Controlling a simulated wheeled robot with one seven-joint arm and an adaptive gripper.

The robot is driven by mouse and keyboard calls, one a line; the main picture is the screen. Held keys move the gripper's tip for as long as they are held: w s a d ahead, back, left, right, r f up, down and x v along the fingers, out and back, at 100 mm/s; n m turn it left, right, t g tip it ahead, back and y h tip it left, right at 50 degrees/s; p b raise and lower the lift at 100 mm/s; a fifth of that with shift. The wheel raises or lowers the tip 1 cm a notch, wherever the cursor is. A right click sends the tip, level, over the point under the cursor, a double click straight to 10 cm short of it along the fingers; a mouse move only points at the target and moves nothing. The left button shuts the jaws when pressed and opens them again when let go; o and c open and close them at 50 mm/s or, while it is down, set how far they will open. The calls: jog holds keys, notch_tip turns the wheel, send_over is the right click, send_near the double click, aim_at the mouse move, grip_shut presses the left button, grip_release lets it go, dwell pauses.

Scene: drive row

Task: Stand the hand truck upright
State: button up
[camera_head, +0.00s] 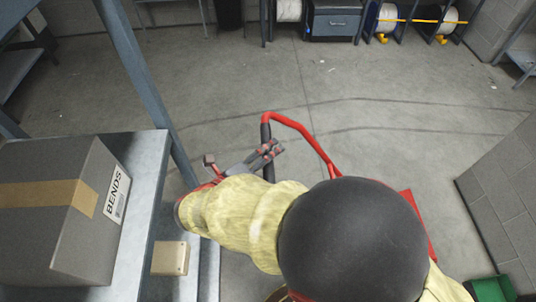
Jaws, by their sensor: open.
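The red hand truck (300,128) shows in the head view at the middle, beyond my arm. Its red tube bends at the top left, and a dark grip (266,133) runs down from that bend. A red part (408,200) shows to the right of my arm; the rest is hidden behind the arm, so I cannot tell its full tilt. My gripper (271,151) is open at the dark grip, with its fingers pointing up and right across it. I cannot tell whether the grip lies between the fingers or whether they touch it.
A grey metal shelf (150,210) with a taped "BENDS" box (60,210) and a small tan box (170,258) stands close on the left. A block wall (500,190) and a green item (490,290) are at right. Reel racks (388,18) line the back. Mid-floor is clear.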

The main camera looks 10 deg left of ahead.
jog(key=shift+c, duration=0.7)
grip_shut()
